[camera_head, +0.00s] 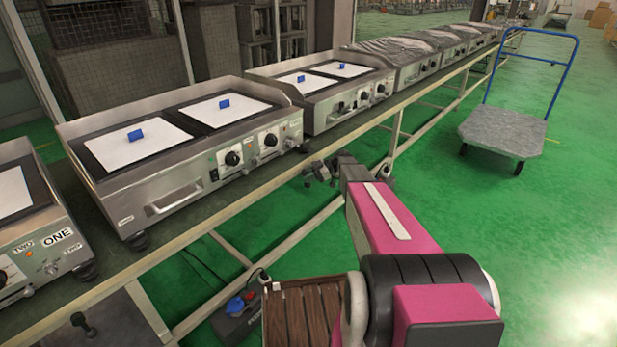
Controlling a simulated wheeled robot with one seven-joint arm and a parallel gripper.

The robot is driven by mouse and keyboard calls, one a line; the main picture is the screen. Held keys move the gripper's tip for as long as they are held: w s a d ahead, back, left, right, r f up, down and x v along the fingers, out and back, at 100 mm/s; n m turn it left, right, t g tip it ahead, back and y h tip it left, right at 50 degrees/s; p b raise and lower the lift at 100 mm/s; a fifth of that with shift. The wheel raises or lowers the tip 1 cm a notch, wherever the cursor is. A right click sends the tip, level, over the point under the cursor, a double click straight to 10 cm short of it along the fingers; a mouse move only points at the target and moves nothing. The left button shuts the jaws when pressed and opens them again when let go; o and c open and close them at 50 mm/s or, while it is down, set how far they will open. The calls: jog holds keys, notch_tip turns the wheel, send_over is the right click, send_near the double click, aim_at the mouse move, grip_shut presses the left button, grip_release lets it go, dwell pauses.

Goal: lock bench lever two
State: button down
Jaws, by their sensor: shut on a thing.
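My gripper (318,171) is at the front edge of the long bench (225,215), just right of the second griddle. It is shut on a small dark part that appears to be a bench lever; the fingers and the dark colour hide most of it. I cannot tell the lever's angle from this view. Another black lever (84,324) shows under the bench at the lower left, apart from my gripper. No label saying which lever is which is readable on them.
Steel griddles (180,150) with white sheets and blue blocks line the bench; further ones are wrapped in plastic. A flat trolley (503,133) with a blue handle stands on the green floor at right. A dark box (237,318) with a blue plug lies below the bench.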

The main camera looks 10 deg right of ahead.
jog(key=shift+s+a+f+m+y, duration=0.1)
jog(key=shift+m+y, duration=0.2)
jog(key=shift+y, duration=0.3)
jog(key=c, duration=1.4)
grip_release()
jog(key=v, duration=1)
jog(key=shift+d, duration=0.4)
